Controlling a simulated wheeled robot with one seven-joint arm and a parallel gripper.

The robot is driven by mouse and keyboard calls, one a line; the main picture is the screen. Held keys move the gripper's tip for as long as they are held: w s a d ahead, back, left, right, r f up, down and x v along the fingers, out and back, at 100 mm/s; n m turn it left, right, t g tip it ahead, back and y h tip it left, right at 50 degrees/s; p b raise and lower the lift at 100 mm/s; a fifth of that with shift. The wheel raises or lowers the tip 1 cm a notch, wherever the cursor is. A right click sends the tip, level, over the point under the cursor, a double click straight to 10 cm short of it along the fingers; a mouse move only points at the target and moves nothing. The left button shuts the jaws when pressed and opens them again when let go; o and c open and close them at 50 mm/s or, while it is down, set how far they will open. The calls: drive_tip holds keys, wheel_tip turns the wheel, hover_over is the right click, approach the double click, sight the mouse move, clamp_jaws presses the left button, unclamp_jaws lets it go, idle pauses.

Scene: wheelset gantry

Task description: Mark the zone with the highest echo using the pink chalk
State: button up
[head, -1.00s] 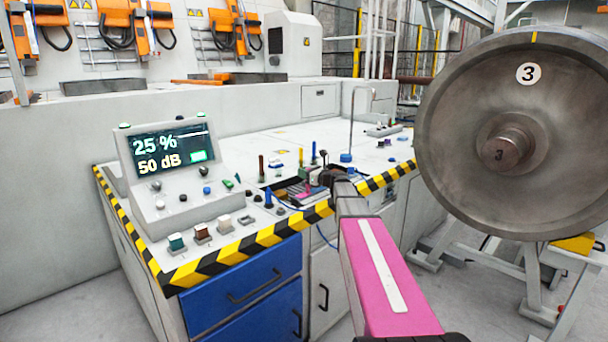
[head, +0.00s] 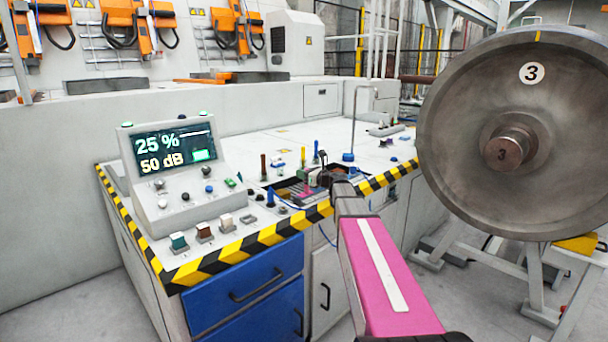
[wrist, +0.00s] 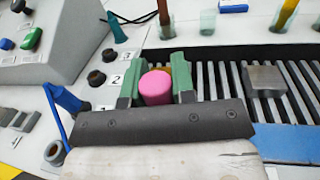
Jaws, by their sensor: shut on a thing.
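My gripper (wrist: 158,83) shows in the wrist view with its green fingers shut on the pink chalk (wrist: 155,88), whose rounded end faces the camera. It is over or in a dark slatted tray (wrist: 210,85) on the bench; I cannot tell whether the chalk touches the slats. In the head view my gripper (head: 318,178) is small at the bench's front edge. The wheel (head: 480,130) marked 3 stands at the right, upright, with a yellow mark at its top rim. The echo display (head: 173,148) reads 25 % and 50 dB.
The console (head: 185,180) stands on the bench's left part, with several coloured blocks (head: 203,231) in front. A grey block (wrist: 264,80) lies on the slats right of the gripper. Upright coloured tools (head: 303,156) stand behind the tray. Blue drawers (head: 245,285) are below.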

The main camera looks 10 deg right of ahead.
drive_tip(key=shift+s+a, duration=0.25)
drive_tip(key=shift+a, duration=0.1)
drive_tip(key=shift+s+a, duration=0.1)
drive_tip(key=shift+a, duration=0.05)
drive_tip(key=shift+s+a, duration=0.2)
drive_tip(key=shift+a, duration=0.1)
drive_tip(key=shift+a, duration=0.1)
drive_tip(key=shift+s+a+r, duration=0.1)
drive_tip(key=shift+s+a, duration=0.15)
drive_tip(key=shift+r, duration=0.1)
idle(0.3)
wheel_tip(320, 180, up, 7)
idle(0.9)
